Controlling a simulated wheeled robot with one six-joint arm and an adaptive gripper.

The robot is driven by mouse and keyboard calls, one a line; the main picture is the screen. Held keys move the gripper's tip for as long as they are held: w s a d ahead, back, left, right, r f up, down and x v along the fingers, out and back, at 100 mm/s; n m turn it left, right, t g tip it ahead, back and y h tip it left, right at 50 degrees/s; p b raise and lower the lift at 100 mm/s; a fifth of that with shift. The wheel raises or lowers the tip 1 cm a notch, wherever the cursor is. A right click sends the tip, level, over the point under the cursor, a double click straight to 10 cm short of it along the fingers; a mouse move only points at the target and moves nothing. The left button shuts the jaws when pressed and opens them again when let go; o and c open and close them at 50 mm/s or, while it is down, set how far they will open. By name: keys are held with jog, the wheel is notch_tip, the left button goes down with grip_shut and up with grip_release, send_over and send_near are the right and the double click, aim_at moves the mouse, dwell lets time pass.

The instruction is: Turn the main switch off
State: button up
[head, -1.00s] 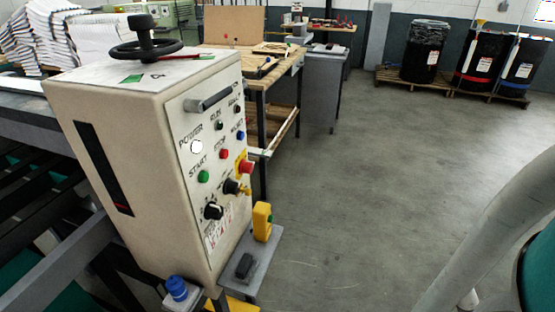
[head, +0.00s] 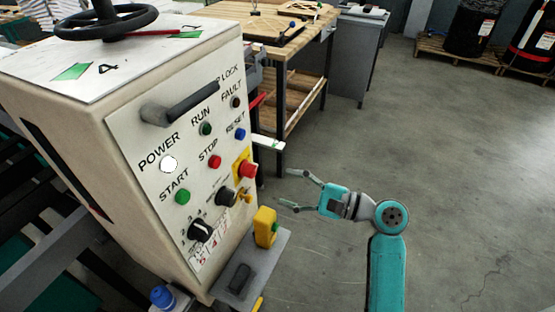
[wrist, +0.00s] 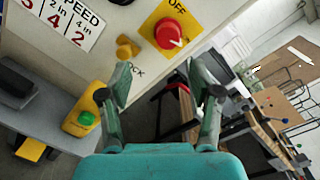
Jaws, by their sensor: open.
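The control box (head: 112,165) fills the left of the head view. On its panel's right edge is a red round knob (head: 247,170) on a yellow plate. In the wrist view the red knob (wrist: 170,33) shows a white mark, and its plate reads "OFF". A small yellow knob (wrist: 127,48) is beside it, with lettering ending in "OCK". My gripper (head: 285,188) is open and empty, to the right of the panel, its fingers pointing toward it. In the wrist view my gripper (wrist: 164,78) has its fingertips spread below the red knob, apparently not touching it.
A black selector (head: 200,230) and another black knob (head: 226,196) are left of the red knob. A yellow pendant (head: 265,226) with a green button stands on a grey shelf (head: 258,275) below. A wooden workbench (head: 265,28) is behind.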

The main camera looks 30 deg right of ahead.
aim_at(254, 172)
jog(key=x, duration=0.6)
jog(key=r+x, duration=0.1)
jog(key=x, duration=0.3)
jog(key=shift+w+d, duration=0.3)
jog(key=c, duration=1.1)
